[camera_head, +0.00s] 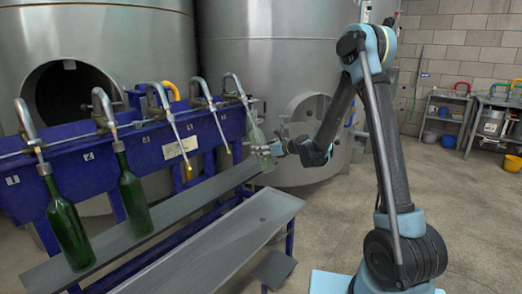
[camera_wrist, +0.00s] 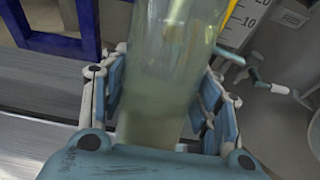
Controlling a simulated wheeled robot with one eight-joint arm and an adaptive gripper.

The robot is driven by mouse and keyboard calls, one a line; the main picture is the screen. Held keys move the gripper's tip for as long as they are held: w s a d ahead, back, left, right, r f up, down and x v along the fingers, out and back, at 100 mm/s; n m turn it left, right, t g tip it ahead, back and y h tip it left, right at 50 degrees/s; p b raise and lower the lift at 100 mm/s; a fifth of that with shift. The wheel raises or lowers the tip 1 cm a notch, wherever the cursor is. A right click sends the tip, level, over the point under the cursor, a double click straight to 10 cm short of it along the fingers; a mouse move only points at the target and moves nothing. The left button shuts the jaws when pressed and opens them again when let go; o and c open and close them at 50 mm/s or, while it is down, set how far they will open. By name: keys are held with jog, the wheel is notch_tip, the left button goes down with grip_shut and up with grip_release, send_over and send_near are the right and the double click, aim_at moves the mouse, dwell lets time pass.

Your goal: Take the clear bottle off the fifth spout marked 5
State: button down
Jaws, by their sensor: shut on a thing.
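The clear bottle (camera_head: 257,136) is pale and see-through. It stands slightly tilted at the fifth spout (camera_head: 235,88), the right-most on the blue filler. Its mouth is at the spout's lower end; I cannot tell how far the tube reaches inside. My gripper (camera_head: 267,150) comes from the right and is shut on the bottle's lower body. In the wrist view the bottle (camera_wrist: 168,70) fills the middle between the two blue finger pads of my gripper (camera_wrist: 165,105). The bottle's top is out of that view.
Two green bottles (camera_head: 69,225) (camera_head: 133,195) hang at the left spouts. The third and fourth spouts (camera_head: 174,120) (camera_head: 216,118) are bare, with yellow tips. A grey shelf (camera_head: 150,240) runs below, with a grey bench (camera_head: 225,245) in front. Steel tanks (camera_head: 290,50) stand behind. Open floor lies right.

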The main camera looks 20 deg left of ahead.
aim_at(269, 171)
jog(key=shift+d+f, duration=0.15)
jog(key=shift+f, duration=0.1)
dwell(0.3)
jog(key=shift+s+d+f, duration=0.2)
jog(key=shift+d+f, duration=0.15)
jog(key=shift+f, duration=0.45)
jog(key=shift+s+d+f, duration=0.15)
jog(key=shift+d+f, duration=0.15)
jog(key=shift+f, duration=0.45)
jog(key=shift+d+f, duration=0.1)
jog(key=shift+f, duration=0.05)
jog(key=shift+s+d+f, duration=0.1)
jog(key=shift+d+f, duration=0.15)
jog(key=shift+f, duration=0.3)
jog(key=shift+s+d+f, duration=0.15)
jog(key=shift+d+f, duration=0.05)
jog(key=shift+f, duration=0.35)
jog(key=shift+s+d+f, duration=0.1)
jog(key=shift+d+f, duration=0.15)
jog(key=shift+f, duration=0.3)
jog(key=shift+d+f, duration=0.1)
jog(key=shift+f, duration=0.2)
jog(key=shift+s+d+f, duration=0.15)
jog(key=shift+d+f, duration=0.2)
jog(key=shift+f, duration=0.45)
jog(key=shift+s+d+f, duration=0.15)
jog(key=shift+d+f, duration=0.15)
jog(key=shift+f, duration=0.45)
